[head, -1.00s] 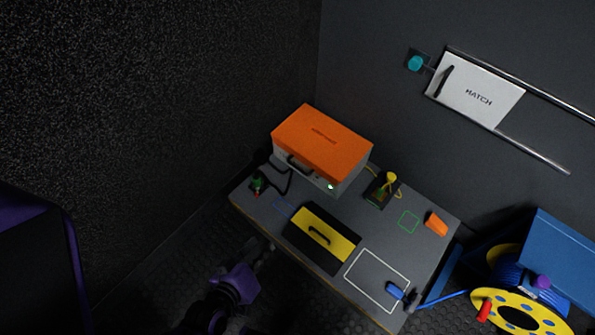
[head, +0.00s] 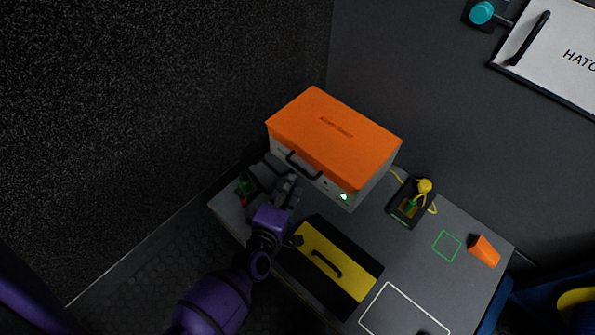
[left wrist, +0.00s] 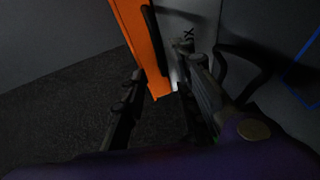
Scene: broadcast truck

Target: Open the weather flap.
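The orange flap (head: 335,132) lies closed over the top of a light grey box (head: 352,193) on the table. I take it as the weather flap; its lettering is too small to read. A black bar handle (head: 303,166) is at its front edge. My left gripper (head: 288,186) is just in front of the box's left front, close below the handle; contact cannot be told. In the left wrist view the left gripper (left wrist: 168,85) has its fingers apart, with the orange flap (left wrist: 138,35) and dark handle (left wrist: 155,40) beyond them. My right gripper is not in view.
The table (head: 405,270) also holds a yellow panel with a black handle (head: 327,264), a small black device with a yellow knob (head: 424,186), and an orange wedge (head: 484,251). A dark cable and green-red connector (head: 245,188) are left of my gripper. A white hatch (head: 555,50) is on the wall.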

